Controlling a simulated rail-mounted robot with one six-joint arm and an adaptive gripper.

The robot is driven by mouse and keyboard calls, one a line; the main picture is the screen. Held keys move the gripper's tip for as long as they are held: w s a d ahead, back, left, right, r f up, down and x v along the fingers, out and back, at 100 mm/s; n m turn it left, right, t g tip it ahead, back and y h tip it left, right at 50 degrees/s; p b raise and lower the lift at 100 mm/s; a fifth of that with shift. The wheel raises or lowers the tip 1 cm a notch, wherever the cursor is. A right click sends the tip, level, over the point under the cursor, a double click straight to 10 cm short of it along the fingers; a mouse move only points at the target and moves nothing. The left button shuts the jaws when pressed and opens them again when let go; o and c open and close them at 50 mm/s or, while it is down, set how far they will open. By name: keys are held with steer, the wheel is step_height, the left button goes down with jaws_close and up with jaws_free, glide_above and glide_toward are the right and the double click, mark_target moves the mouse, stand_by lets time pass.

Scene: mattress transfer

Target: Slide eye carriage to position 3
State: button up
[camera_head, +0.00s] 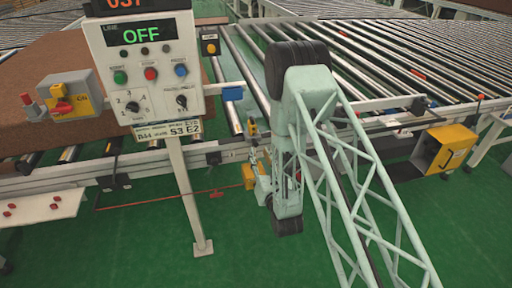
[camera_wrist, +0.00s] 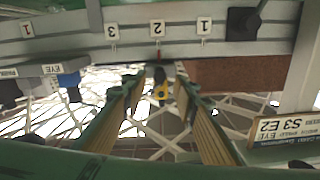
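In the wrist view a rail carries number plates 3 (camera_wrist: 112,32), 2 (camera_wrist: 157,28) and 1 (camera_wrist: 204,27), appearing upside down, with 3 on the left. The eye carriage (camera_wrist: 160,88), a small black and yellow part, sits below plate 2, with a red pointer (camera_wrist: 158,56) at that plate. My gripper (camera_wrist: 159,80) is open, its green, tan-padded fingers on either side of the carriage with visible gaps. In the head view my gripper (camera_head: 259,168) is by the conveyor's near edge, partly hidden by my wrist; a small yellow part (camera_head: 252,126) shows just above it.
The control panel (camera_head: 150,70) on a post stands left of my arm and reads OFF. A yellow box (camera_head: 446,148) is at right. Brown mattress lies at far left.

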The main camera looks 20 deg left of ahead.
mark_target(256, 146)
steer(key=shift+b+x, duration=0.5)
steer(key=shift+x, duration=2.65)
steer(key=shift+c, duration=0.6)
jaws_close()
